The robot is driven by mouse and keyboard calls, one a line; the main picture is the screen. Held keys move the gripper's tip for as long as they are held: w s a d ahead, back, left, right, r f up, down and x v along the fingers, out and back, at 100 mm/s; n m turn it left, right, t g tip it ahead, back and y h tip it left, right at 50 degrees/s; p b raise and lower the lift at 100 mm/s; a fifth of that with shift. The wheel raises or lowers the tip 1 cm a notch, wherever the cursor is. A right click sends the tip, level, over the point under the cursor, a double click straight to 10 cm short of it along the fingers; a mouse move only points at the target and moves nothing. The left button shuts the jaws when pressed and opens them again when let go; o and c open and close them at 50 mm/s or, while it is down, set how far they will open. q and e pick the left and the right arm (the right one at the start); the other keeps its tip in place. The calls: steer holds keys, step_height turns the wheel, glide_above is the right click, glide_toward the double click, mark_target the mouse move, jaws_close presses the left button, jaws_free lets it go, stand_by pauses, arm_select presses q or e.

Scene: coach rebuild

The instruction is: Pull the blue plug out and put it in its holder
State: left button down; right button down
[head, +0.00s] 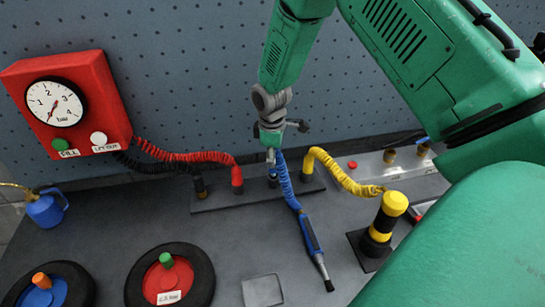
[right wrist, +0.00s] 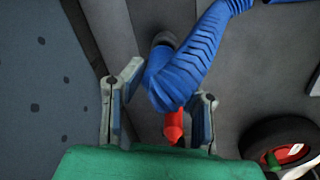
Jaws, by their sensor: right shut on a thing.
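My right gripper (head: 272,150) points down over the dark socket strip (head: 255,195) at the back of the bench. It is shut on the blue plug, at the top of the blue coiled hose (head: 286,182). In the right wrist view the blue ribbed body (right wrist: 185,70) lies between the two fingers (right wrist: 162,115), with a red part (right wrist: 173,126) behind or below it. The hose runs down to a blue pen-like tool (head: 312,243) lying on the bench. I cannot tell whether the plug is seated in the strip. The holder cannot be made out for certain. My left gripper is out of view.
A red plug (head: 237,178) and a black plug (head: 200,187) stand left of my gripper, a yellow coiled hose (head: 345,175) right. A black-and-yellow post (head: 383,222) stands front right. A silver strip (head: 372,172) with brass fittings lies back right. A red gauge box (head: 66,105) is on the wall.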

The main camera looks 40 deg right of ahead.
steer(key=shift+f+b, duration=0.55)
steer(key=shift+f, duration=0.8)
steer(key=c, duration=1.1)
jaws_free()
steer(key=shift+c, duration=0.2)
steer(key=shift+r, duration=0.1)
steer(key=r, duration=0.7)
steer(key=a+r, duration=0.1)
steer(key=r, duration=0.3)
steer(key=shift+s+r, duration=0.25)
steer(key=shift+r, duration=0.1)
